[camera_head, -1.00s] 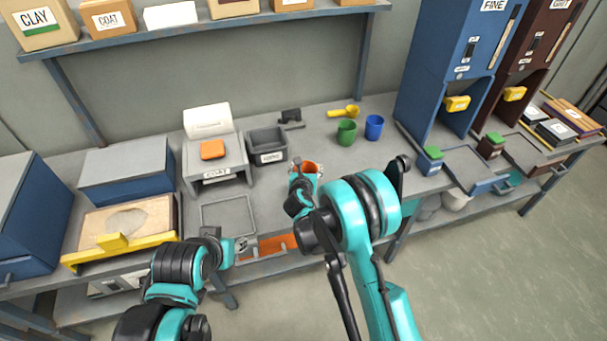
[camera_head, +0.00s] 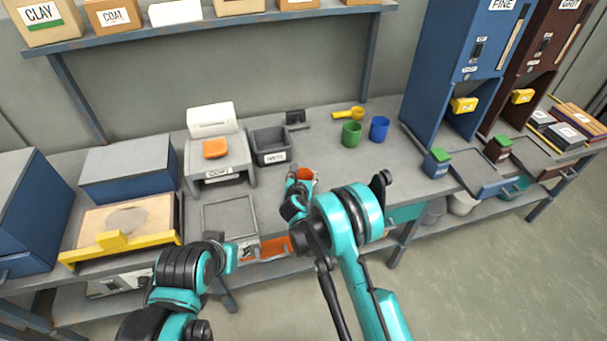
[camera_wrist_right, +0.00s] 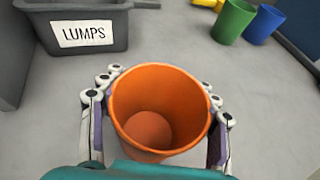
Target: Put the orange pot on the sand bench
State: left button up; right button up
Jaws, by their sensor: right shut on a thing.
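The orange pot (camera_head: 305,173) is in my right gripper (camera_head: 302,179) at the front of the workbench. In the right wrist view the empty, open-topped pot (camera_wrist_right: 148,130) stands between the two fingers of the right gripper (camera_wrist_right: 158,108), which are shut on its sides. I cannot tell whether its base touches the bench. A tray of pale sand (camera_head: 155,214) with a yellow front bar, seemingly the sand bench, is at the left. My left gripper (camera_head: 247,250) hangs at the bench's front edge, clear of the pot; its fingers are too small to read.
A dark bin marked LUMPS (camera_wrist_right: 85,27) stands behind the pot. A scale-like stand with an orange block (camera_head: 215,148) and a grey framed tray (camera_head: 230,217) lie between pot and sand. Green (camera_head: 351,134) and blue (camera_head: 379,129) cups stand behind right.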

jog(key=o, duration=1.4)
jog(key=shift+o, duration=0.2)
